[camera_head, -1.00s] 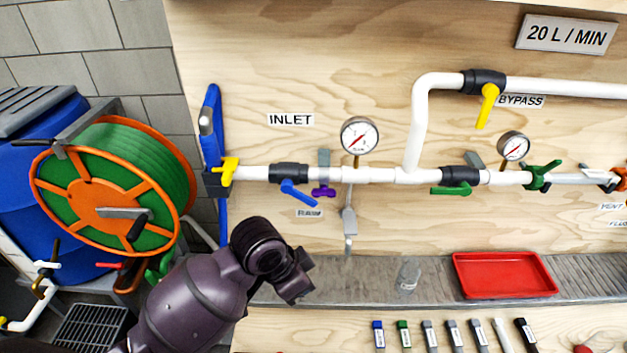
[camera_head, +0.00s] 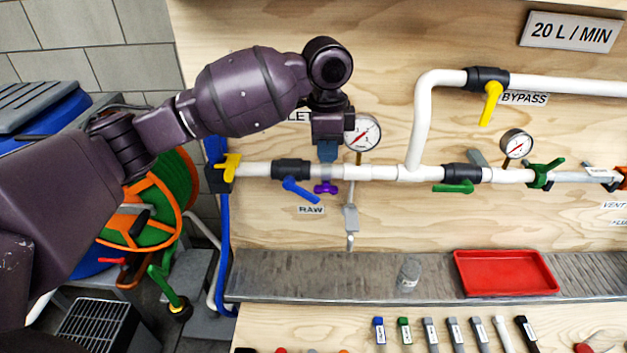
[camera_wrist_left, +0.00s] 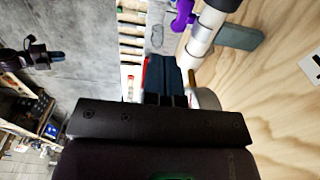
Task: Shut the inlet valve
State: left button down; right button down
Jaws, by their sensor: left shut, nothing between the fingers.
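The inlet valve (camera_head: 291,169) is a black body on the white pipe, left of the gauge. Its blue lever (camera_head: 300,190) slants down to the right, across the pipe's line rather than along it. The INLET label (camera_head: 298,117) is partly hidden behind my left arm. My left gripper (camera_head: 327,152) is shut and empty. It points down just above the pipe, right of the valve body and apart from the blue lever. In the left wrist view its fingers (camera_wrist_left: 163,74) are together, with the pipe (camera_wrist_left: 202,38) beyond them. My right gripper is not in view.
A small purple handle (camera_head: 325,188) hangs under the pipe just below my left gripper. A round gauge (camera_head: 364,133) stands close on its right. A yellow handle (camera_head: 231,167) is at the pipe's left end. A red tray (camera_head: 505,273) lies on the ledge below.

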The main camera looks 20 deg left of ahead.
pick_arm(q)
notch_tip(320, 180, up, 4)
jog(key=w, duration=0.1)
jog(key=p, duration=0.1)
send_over(314, 195)
jog(key=d, duration=0.2)
jog(key=f, duration=0.9)
jog(key=shift+w+d+f, duration=0.1)
jog(key=shift+w+f, duration=0.15)
jog(key=f, duration=0.1)
jog(key=a+f, duration=0.1)
jog(key=shift+s+a+f+p, duration=0.2)
jog(key=shift+a+f+p, duration=0.1)
jog(key=shift+f, duration=0.1)
jog(key=shift+s+a+f, duration=0.1)
jog(key=shift+a+f, duration=0.25)
jog(key=shift+f, duration=0.2)
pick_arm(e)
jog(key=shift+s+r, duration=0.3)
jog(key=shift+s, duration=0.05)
pick_arm(q)
jog(key=shift+f, duration=0.35)
jog(key=shift+r, duration=0.15)
